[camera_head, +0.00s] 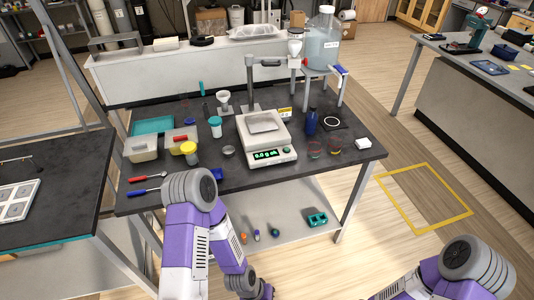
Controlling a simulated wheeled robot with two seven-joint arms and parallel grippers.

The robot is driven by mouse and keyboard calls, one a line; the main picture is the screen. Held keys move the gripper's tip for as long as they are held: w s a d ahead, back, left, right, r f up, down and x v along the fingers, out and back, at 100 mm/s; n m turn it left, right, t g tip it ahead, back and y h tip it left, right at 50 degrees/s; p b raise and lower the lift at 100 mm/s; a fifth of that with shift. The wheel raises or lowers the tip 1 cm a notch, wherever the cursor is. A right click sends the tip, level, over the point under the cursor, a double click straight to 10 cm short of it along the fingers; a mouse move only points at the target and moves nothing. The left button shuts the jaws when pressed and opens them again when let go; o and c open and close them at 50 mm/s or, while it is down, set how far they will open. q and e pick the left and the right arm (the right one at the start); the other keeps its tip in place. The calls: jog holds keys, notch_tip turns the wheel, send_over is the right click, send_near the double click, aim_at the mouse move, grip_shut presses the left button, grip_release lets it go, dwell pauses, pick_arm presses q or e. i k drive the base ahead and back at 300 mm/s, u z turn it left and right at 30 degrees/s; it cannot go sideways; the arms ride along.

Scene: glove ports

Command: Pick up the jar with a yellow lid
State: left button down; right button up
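The jar with a yellow lid (189,151) stands upright on the left part of the dark-topped table (330,175), beside pale bins. My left arm rises from the bottom of the picture, and its bent grey elbow is in front of the table's near edge, close below the jar. Its forearm runs back down to the bottom edge, and the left gripper is not in view. Only part of my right arm shows at the bottom right, and its gripper is not in view. Nothing is seen touching the jar.
A jar with a teal lid (215,127) stands behind the yellow-lidded one. A balance (266,142) is to the right. Pale bins (141,149) are to the left. Red and blue-handled tools (146,191) lie near the front left edge. A large carboy (322,42) stands at the back right.

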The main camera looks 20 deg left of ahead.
aim_at(192, 160)
jog(key=u, duration=1.35)
jog(key=k, duration=0.35)
jog(key=z, duration=0.05)
jog(key=i, duration=1)
jog(key=u, duration=0.85)
